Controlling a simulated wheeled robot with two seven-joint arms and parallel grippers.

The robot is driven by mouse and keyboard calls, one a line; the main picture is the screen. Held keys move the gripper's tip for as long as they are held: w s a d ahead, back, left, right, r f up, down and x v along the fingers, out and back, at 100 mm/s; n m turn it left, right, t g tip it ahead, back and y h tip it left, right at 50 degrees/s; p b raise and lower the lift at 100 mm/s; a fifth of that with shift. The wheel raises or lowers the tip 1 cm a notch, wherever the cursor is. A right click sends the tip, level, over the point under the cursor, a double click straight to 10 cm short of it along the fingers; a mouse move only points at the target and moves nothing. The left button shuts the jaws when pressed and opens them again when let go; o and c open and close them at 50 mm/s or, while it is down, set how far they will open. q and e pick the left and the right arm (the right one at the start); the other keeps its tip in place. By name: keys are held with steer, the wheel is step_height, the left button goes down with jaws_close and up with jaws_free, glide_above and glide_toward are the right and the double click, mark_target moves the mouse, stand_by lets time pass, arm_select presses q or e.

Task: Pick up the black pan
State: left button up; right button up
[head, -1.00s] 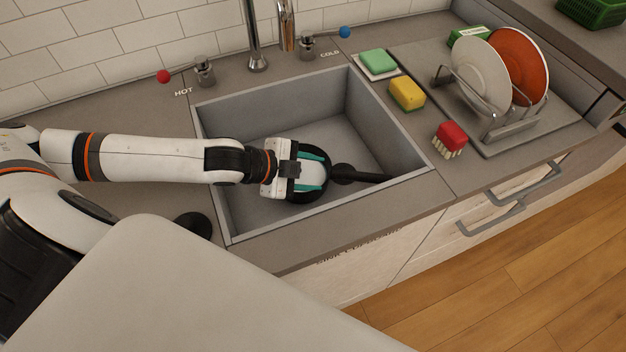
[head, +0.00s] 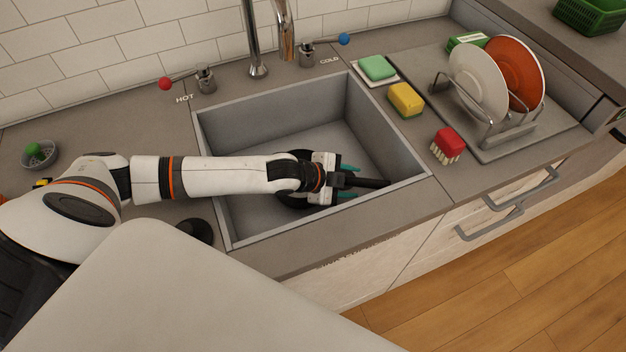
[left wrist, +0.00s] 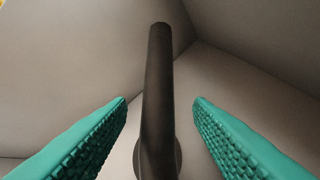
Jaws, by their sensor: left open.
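The black pan (head: 289,196) lies in the grey sink (head: 240,218), partly hidden under my left gripper and forearm. Its dark handle (head: 372,183) points right, toward the sink's right wall. My left gripper (head: 347,183) is over the handle, its teal fingers on either side. In the left wrist view the handle (left wrist: 158,95) runs up between the two open teal fingers (left wrist: 160,105), with a gap on each side. My right gripper is not in view.
A yellow sponge (head: 406,99), a red brush (head: 447,144) and a green sponge (head: 377,67) sit on the counter right of the sink. A dish rack (head: 498,128) holds plates. The faucet (head: 256,45) stands behind the sink.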

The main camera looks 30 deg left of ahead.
arm_select(q)
jaws_close()
steer(key=shift+r, duration=0.1)
